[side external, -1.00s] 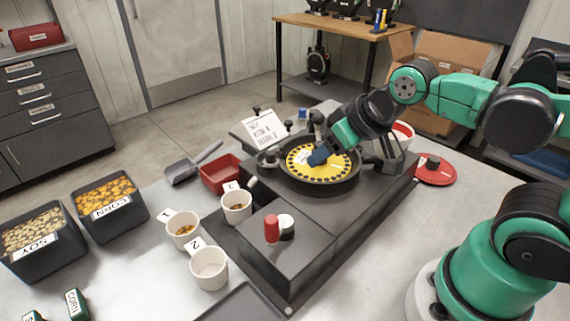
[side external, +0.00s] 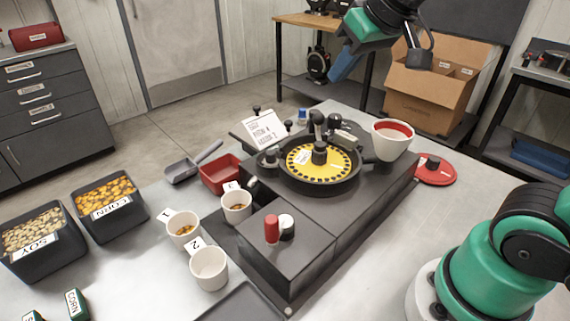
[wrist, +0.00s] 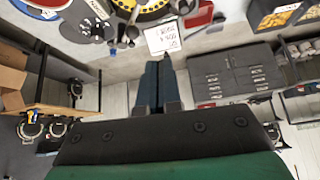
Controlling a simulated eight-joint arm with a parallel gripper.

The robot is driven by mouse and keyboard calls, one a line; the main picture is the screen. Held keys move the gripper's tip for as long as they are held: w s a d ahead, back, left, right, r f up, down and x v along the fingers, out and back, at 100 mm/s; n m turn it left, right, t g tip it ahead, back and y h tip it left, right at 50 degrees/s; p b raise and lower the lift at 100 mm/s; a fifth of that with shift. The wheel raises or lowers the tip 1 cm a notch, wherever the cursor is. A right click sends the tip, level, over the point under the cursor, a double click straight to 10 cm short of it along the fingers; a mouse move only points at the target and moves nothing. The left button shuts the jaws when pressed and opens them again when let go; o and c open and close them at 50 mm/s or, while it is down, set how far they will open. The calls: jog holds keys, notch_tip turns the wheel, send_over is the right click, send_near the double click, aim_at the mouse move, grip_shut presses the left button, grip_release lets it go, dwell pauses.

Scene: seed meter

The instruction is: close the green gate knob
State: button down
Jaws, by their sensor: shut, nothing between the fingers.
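The seed meter, a round black housing with a yellow disc (side external: 300,170) and a dark hub, sits on the dark base in the side view. I cannot make out a green knob on it. Several dark knobs and a bent dark arm stand around its rim, and a small blue-capped part (side external: 302,114) is behind it. My gripper (side external: 334,77), with blue fingers, is shut and empty, high above and behind the meter, touching nothing. In the wrist view my fingers (wrist: 157,63) are together, and part of the yellow disc (wrist: 156,10) shows at the top edge.
A white card (side external: 264,129), red bin (side external: 221,174), scoop (side external: 186,171), numbered cups and a red knob (side external: 271,229) lie around the base. A red lid (side external: 436,172) is at the right.

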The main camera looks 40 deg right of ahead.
jog(key=s+d+m+g+h, duration=0.25)
jog(key=d+m, duration=0.45)
jog(key=d, duration=0.4)
jog(key=s+d+m+g+h, duration=0.1)
jog(key=d+m+g, duration=0.2)
jog(key=d+m, duration=0.6)
jog(key=d+f+n, duration=0.1)
jog(key=d+f, duration=0.2)
jog(key=f, duration=0.5)
jog(key=d+f+n, duration=0.1)
jog(key=d+f, duration=0.1)
jog(key=f, duration=0.5)
jog(key=shift+s+a+r+y, duration=0.1)
jog(key=shift+a+y, duration=0.05)
jog(key=shift+a, duration=0.8)
jog(key=shift+s+a+y, duration=0.1)
jog(key=shift+a, duration=0.85)
jog(key=shift+a, duration=1.55)
